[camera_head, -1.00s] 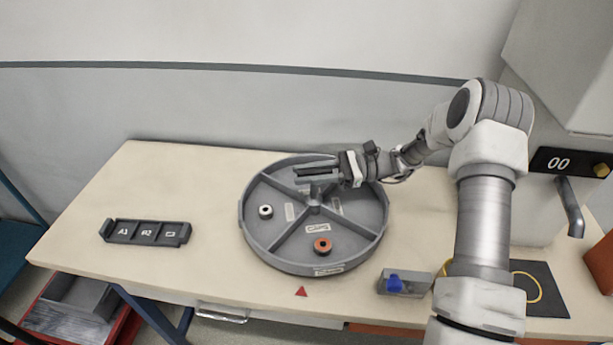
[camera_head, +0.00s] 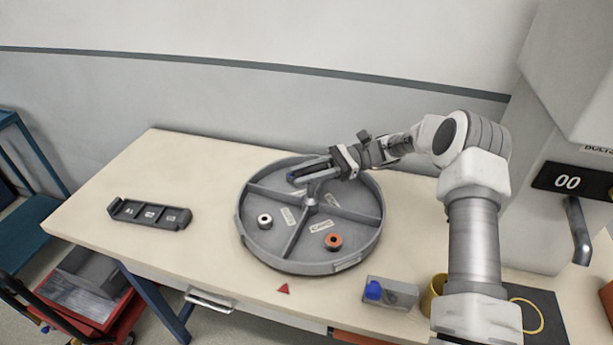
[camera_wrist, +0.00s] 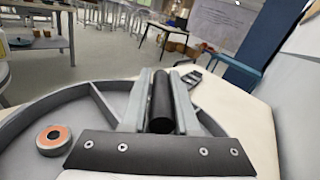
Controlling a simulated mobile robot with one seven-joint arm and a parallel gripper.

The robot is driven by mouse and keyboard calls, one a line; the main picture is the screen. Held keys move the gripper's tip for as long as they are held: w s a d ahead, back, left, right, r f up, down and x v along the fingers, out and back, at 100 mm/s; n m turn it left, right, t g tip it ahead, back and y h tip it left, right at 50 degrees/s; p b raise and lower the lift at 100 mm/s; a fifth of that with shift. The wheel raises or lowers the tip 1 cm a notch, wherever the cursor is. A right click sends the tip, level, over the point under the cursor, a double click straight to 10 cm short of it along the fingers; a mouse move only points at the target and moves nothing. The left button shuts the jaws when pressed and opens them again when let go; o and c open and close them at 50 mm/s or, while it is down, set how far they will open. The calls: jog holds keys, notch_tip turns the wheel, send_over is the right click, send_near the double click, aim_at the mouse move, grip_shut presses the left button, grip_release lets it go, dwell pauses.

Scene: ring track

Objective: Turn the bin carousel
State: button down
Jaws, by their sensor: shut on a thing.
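The grey round bin carousel (camera_head: 355,262) lies on the table, split by walls into compartments with white labels. A white spool (camera_head: 264,221) sits in its left compartment. My gripper (camera_head: 304,174) reaches from the right over the carousel's back half, behind the central hub (camera_head: 311,199). Its fingers are shut on a dark cylinder (camera_wrist: 161,104), which looks like a handle of the carousel. Its lower end is hidden. A red triangle marker (camera_head: 284,288) lies on the table before the carousel.
A dark labelled tray (camera_head: 150,214) lies at the table's left. A grey block with a blue part (camera_head: 374,290) and a yellow cup (camera_head: 437,290) stand front right. Table between tray and carousel is clear.

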jog(key=shift+s+d+r+n+g+h, duration=0.1)
jog(key=shift+r+n+g+h, duration=0.05)
jog(key=shift+n+g+h, duration=0.7)
jog(key=shift+r+n+g+h, duration=0.1)
jog(key=shift+n+g+h, duration=0.45)
jog(key=shift+n+g, duration=0.45)
jog(key=shift+g+h, duration=0.3)
jog(key=shift+g, duration=0.25)
jog(key=c, duration=0.8)
grip_release()
jog(key=shift+o, duration=0.3)
jog(key=shift+d+f, duration=0.1)
jog(key=shift+f, duration=0.05)
jog(key=r, duration=0.4)
jog(key=shift+d+r+p, duration=0.3)
jog(key=shift+d+r, duration=0.05)
jog(key=shift+r, duration=0.05)
jog(key=s+d+r+p, duration=0.2)
jog(key=d+r, duration=0.4)
jog(key=d, duration=0.4)
jog(key=shift+s+d+p, duration=0.25)
jog(key=shift+d+p, duration=0.1)
jog(key=shift+p, duration=0.3)
